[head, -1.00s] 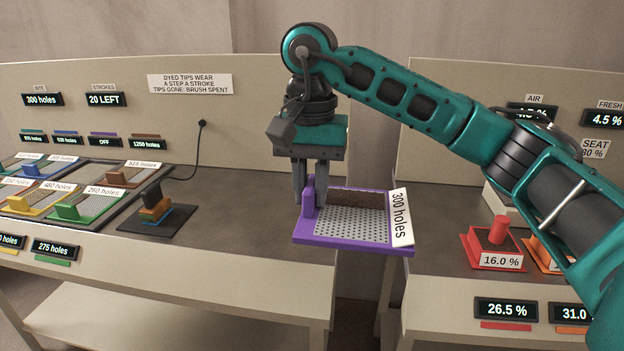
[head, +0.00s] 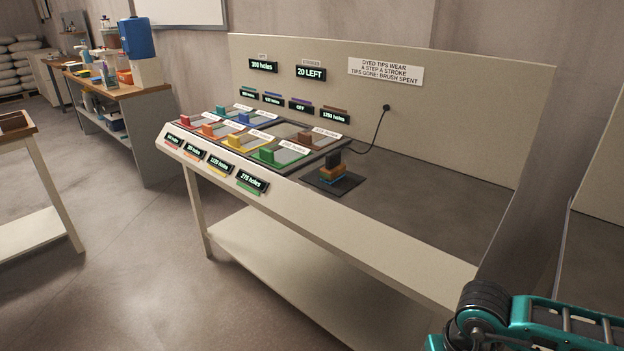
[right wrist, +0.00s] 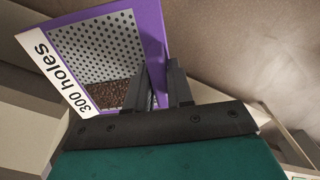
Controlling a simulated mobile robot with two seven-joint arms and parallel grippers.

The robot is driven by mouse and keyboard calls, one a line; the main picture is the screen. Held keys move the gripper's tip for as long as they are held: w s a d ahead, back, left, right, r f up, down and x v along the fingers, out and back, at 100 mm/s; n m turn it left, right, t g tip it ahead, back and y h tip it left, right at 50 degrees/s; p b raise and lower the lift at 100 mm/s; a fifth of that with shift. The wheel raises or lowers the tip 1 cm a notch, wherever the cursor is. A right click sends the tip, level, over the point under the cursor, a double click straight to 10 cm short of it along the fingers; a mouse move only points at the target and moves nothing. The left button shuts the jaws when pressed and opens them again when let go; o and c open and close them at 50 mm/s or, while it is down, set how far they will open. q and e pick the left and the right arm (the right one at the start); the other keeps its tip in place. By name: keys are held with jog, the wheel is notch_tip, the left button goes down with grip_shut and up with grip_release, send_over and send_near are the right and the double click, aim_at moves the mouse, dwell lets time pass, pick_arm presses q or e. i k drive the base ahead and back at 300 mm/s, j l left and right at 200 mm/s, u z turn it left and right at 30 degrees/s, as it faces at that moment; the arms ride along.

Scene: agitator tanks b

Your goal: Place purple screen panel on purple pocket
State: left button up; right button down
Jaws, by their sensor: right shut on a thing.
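The purple screen panel (right wrist: 150,32) is in the right wrist view, a perforated plate in a purple frame with a "300 holes" label. My right gripper (right wrist: 165,82) is shut on it at its purple edge; the exact grip is partly hidden by the fingers. In the head view neither the panel nor that gripper shows. The rack (head: 215,150) on the bench has a bare space (head: 286,130) in its back row between the blue and brown panels, in line with the purple-marked OFF display (head: 301,106); no purple colour is clear on the pocket itself. My left gripper is out of view.
Several coloured panels, including a green one (head: 280,154) and a brown one (head: 311,139), fill the rack. A brush block (head: 333,172) stands on a dark mat right of it. The benchtop (head: 430,200) further right is clear. A backboard (head: 450,120) rises behind.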

aim_at(283, 130)
jog(key=i+j, duration=0.2)
jog(key=j, duration=0.15)
jog(key=i+j, duration=0.15)
jog(key=j, duration=0.2)
jog(key=i+j, duration=0.2)
jog(key=j, duration=0.15)
jog(key=i+j, duration=0.15)
jog(key=j, duration=0.25)
jog(key=i+j, duration=0.2)
jog(key=j, duration=0.15)
jog(key=i+j, duration=0.15)
jog(key=j, duration=0.2)
jog(key=i+j, duration=0.2)
jog(key=j, duration=0.15)
